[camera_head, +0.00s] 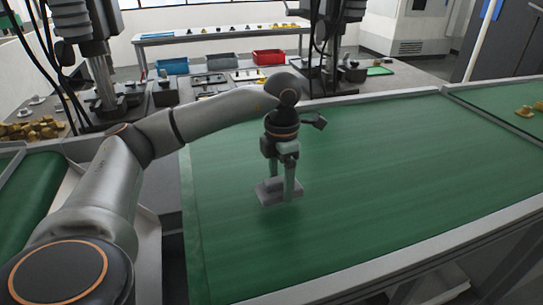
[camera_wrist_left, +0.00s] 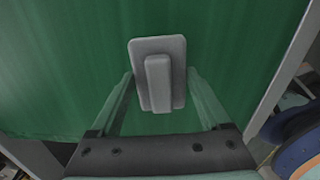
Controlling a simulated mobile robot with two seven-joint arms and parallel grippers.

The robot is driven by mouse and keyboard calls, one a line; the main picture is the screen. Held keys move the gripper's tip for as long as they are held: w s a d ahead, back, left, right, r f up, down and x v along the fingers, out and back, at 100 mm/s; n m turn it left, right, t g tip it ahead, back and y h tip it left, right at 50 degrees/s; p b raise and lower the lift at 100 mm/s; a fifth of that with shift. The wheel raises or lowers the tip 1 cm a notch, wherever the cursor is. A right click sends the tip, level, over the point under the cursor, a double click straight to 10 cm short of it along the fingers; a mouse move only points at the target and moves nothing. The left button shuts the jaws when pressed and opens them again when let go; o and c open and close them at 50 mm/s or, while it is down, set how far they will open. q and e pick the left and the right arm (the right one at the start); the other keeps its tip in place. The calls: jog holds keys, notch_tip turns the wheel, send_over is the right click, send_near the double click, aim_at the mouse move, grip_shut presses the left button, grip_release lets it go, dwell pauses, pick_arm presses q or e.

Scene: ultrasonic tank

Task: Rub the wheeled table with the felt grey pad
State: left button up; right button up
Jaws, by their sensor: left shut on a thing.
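The felt grey pad (camera_head: 268,194) is a flat light-grey block with a raised bar on its back, and it also shows in the left wrist view (camera_wrist_left: 158,82). My left gripper (camera_head: 283,190) points down and is shut on the pad. The pad is low over the green top of the wheeled table (camera_head: 390,165); I cannot tell if it touches. In the left wrist view the fingers lie on both sides of the pad's bar, with green surface behind. The table's wheels are hidden. My right gripper is not in view.
The green top is clear around the pad. A grey raised rim (camera_head: 400,252) runs along its near edge. Yellow-brown parts (camera_head: 525,110) lie on the green surface at far right. Behind stand a bench with a red bin (camera_head: 268,57) and blue bins, and machine columns.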

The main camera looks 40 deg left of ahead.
pick_arm(q)
jog(key=shift+r+p, duration=1.8)
jog(key=shift+r, duration=0.7)
